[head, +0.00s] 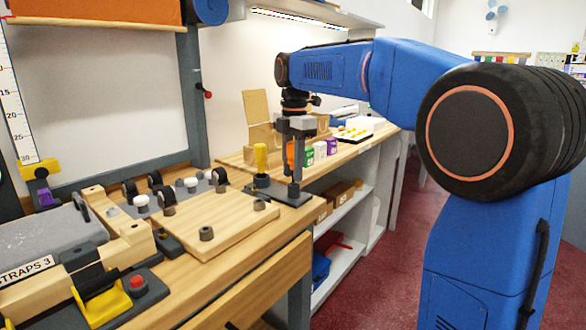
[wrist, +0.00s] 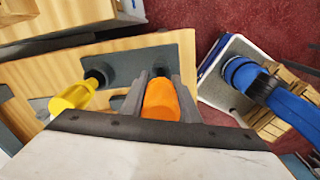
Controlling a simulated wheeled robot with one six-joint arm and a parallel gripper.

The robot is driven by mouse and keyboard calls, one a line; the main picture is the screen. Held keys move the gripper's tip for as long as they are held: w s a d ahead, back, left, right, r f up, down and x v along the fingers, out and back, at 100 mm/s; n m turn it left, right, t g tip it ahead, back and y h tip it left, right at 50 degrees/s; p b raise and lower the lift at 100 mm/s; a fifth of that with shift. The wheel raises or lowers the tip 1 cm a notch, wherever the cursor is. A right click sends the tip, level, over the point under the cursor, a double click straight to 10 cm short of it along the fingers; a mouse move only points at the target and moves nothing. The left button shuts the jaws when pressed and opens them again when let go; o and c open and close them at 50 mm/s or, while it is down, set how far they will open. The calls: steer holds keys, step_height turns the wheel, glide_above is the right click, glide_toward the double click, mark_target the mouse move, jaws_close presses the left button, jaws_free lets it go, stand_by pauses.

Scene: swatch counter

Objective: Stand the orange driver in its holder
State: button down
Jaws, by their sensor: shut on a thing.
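The orange driver (wrist: 161,100) is upright between the fingers of my gripper (wrist: 160,92), which is shut on its handle. In the head view a sliver of the orange handle (head: 290,153) shows beside my gripper (head: 297,158). The holder (wrist: 125,58) is a dark flat base on the wooden counter, also in the head view (head: 268,190). My gripper is above its right-hand part, over a dark socket. The driver's lower end is hidden, so I cannot tell whether it is in the socket. A yellow driver (head: 260,157) stands in the holder's other socket, left of my gripper (wrist: 74,98).
Green, white and purple boxes (head: 320,150) stand behind my gripper, with a tray of yellow items (head: 352,134) farther right. A wooden board with dark knobs (head: 215,228) lies left of the holder. The counter's front edge is close to the holder, with shelves below.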

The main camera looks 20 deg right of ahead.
steer(key=shift+f, duration=2.05)
stand_by(1.1)
steer(key=c, duration=1)
jaws_free()
steer(key=shift+r, duration=3.05)
